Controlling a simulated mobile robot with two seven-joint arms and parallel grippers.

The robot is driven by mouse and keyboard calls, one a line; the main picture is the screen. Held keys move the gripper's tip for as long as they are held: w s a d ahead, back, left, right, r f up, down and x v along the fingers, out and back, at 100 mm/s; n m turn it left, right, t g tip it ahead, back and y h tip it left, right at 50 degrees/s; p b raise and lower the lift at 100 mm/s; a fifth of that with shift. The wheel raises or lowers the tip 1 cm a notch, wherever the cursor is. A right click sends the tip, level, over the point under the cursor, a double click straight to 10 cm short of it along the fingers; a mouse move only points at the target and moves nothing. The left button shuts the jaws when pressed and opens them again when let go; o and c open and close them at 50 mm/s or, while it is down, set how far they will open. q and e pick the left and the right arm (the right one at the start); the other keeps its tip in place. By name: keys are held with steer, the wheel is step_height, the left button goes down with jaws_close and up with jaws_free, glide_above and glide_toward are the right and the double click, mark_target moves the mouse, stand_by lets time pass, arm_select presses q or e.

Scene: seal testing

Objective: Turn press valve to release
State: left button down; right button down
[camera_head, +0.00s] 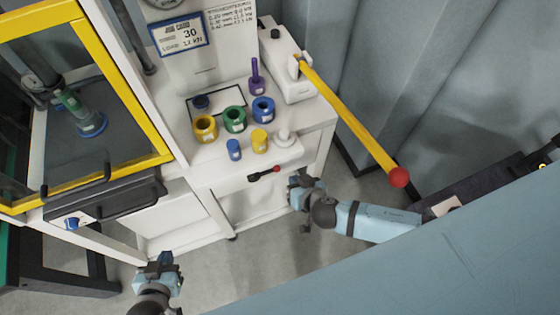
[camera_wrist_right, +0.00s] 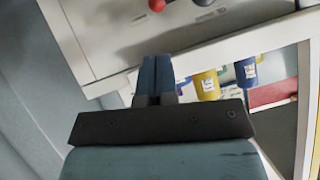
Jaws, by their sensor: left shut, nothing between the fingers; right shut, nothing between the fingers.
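My left gripper (camera_head: 164,262) is shut and empty, low and left in front of the bench.
A yellow lever (camera_head: 350,120) with a red ball slopes down right from a white pump body (camera_head: 290,68). Several coloured rings and cylinders stand on the white bench (camera_head: 205,172). A yellow-framed press guard (camera_head: 120,75) stands at left. Floor in front is clear.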

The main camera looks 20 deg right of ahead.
arm_select(q)
steer(key=shift+s+a+r+p, duration=0.1)
steer(key=shift+a+r+p, duration=0.05)
steer(key=shift+r+p, duration=0.65)
arm_select(e)
steer(key=x, duration=1)
steer(key=shift+f, duration=0.1)
